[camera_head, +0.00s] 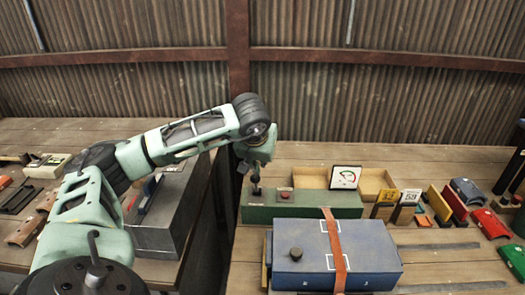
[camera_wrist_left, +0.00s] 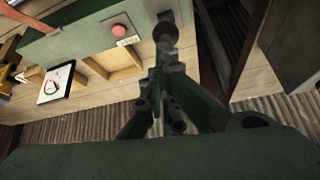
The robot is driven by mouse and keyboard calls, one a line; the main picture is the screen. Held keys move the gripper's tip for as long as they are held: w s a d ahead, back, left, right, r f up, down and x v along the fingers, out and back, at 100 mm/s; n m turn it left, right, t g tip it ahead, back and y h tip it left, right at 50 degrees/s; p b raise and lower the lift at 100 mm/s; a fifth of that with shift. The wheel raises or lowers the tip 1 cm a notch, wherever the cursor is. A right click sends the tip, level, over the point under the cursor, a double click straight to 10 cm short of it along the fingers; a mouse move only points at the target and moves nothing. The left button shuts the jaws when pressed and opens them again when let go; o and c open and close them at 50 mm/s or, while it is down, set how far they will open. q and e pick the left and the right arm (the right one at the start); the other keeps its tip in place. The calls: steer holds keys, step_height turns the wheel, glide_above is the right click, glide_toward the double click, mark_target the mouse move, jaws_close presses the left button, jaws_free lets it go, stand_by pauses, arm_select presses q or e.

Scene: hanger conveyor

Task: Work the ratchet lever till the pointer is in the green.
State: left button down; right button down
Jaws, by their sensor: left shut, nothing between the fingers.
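The green housing (camera_head: 305,205) stands on the right bench, with a red button (camera_head: 285,195) on top. The button also shows in the left wrist view (camera_wrist_left: 119,31), beside a small label. A white dial (camera_head: 345,178) with a dark pointer and coloured arc stands behind the housing; its reading is too small to tell. My left gripper (camera_head: 256,180) points down over the housing's left end, shut and empty. In the left wrist view, its fingers (camera_wrist_left: 161,62) end close to a dark round knob (camera_wrist_left: 165,32), apparently the lever's; whether they touch is unclear. The lever's shaft is mostly hidden.
A blue case (camera_head: 370,262) with an orange strap (camera_head: 335,250) stands in front of the housing. Open wooden boxes (camera_head: 376,183) stand behind. Coloured blocks (camera_head: 468,191) crowd the right side. A grey box (camera_head: 165,220) stands on the left bench, across a gap.

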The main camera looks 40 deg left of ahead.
arm_select(q)
steer(key=shift+s+d+f, duration=0.15)
steer(key=shift+s, duration=0.05)
arm_select(e)
steer(key=shift+a, duration=0.5)
steer(key=shift+d, duration=0.4)
steer(key=shift+s+d, duration=0.1)
arm_select(q)
steer(key=shift+f, duration=0.1)
arm_select(e)
steer(key=shift+f, duration=0.1)
